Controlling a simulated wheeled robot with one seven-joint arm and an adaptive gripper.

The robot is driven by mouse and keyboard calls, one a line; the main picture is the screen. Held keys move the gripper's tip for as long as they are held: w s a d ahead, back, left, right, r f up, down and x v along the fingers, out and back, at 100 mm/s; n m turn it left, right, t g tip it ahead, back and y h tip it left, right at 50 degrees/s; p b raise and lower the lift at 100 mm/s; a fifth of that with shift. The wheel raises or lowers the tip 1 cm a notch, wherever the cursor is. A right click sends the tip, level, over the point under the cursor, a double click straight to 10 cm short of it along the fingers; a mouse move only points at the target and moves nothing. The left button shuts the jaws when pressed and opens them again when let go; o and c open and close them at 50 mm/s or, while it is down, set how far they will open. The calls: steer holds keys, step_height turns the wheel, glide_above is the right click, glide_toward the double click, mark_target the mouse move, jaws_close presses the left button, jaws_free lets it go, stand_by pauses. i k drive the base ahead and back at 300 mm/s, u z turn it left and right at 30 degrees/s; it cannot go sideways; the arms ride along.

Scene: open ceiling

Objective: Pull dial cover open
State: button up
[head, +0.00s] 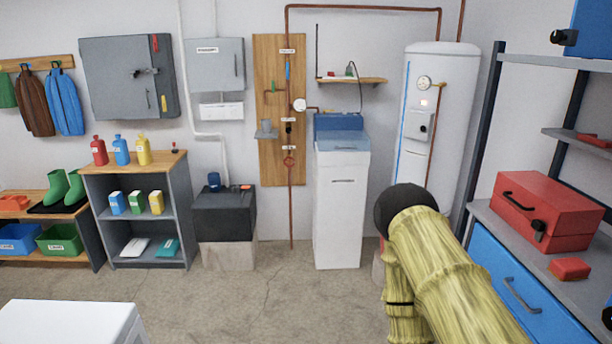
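Two round dials show in the head view. A pale dial (300,105) sits on the copper pipe of the wooden board, and a dial gauge (424,83) sits high on the white water heater (412,170). I cannot tell which has the dial cover, or whether a cover is open or shut. Below the heater gauge is a grey control box (419,126) with a dark knob. My yellow arm with its black rounded joint rises at the lower right, well in front of the heater. My gripper is not in view.
A white cabinet with a blue top (342,200) stands between board and heater. A grey workbench (540,245) with a red toolbox (547,210) lies close on the right. A white block (70,322) is at lower left. The middle floor is clear.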

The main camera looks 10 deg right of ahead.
mark_target(416, 124)
steer(key=i, duration=3.8)
steer(key=z, duration=0.45)
